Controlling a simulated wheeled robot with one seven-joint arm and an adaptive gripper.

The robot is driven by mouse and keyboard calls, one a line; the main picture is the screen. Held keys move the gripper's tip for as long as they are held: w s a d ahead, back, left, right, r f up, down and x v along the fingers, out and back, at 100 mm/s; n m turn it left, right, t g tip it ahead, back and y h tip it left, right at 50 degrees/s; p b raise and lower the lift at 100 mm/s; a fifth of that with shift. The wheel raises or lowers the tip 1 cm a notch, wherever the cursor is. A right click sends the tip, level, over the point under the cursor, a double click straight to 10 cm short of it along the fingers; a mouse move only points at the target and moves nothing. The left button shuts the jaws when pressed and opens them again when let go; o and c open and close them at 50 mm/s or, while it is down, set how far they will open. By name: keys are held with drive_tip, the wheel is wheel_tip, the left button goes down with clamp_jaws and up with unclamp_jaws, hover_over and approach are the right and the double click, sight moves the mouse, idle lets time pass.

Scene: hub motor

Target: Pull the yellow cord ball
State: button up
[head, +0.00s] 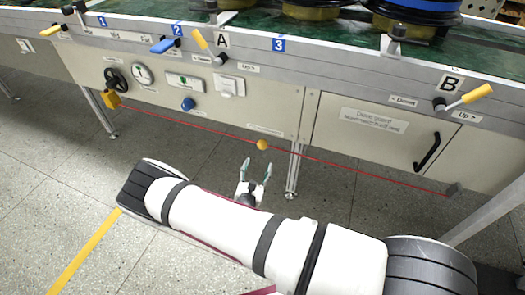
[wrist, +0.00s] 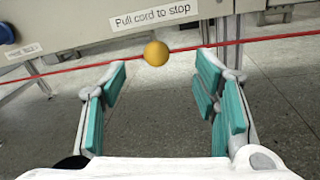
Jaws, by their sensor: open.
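The yellow cord ball (head: 262,145) sits on a red cord (head: 350,167) strung along the front of the workbench. In the wrist view the ball (wrist: 156,53) shows just beyond my gripper, between the lines of its two fingers, below a label reading "Pull cord to stop" (wrist: 150,17). My gripper (head: 256,168) is open and empty, with teal finger pads, close in front of the ball. In the wrist view the fingertips (wrist: 162,70) are spread wide to either side of the ball, and nothing shows touching it.
The workbench front carries a black handwheel (head: 116,79), a gauge (head: 141,74), a blue knob (head: 187,104) and a door with a black handle (head: 427,152). Yellow-handled lever B (head: 476,94) is at the right. A metal leg (head: 294,170) stands right of the ball. Floor below is clear.

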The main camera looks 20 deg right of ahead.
sight(261, 149)
drive_tip(key=shift+n+t+y, duration=0.3)
drive_tip(key=shift+n+y, duration=0.1)
drive_tip(key=shift+n, duration=0.1)
drive_tip(key=b+x, duration=0.1)
drive_tip(key=x, duration=0.3)
drive_tip(key=f+b+x, duration=0.1)
drive_tip(key=b+x, duration=0.1)
drive_tip(key=x, duration=0.3)
drive_tip(key=f+b+x, duration=0.1)
drive_tip(key=b+x, duration=0.1)
drive_tip(key=x, duration=0.2)
drive_tip(key=shift+w+a+f, duration=0.1)
drive_tip(key=shift+w+a, duration=0.05)
drive_tip(key=shift+w, duration=0.1)
clamp_jaws()
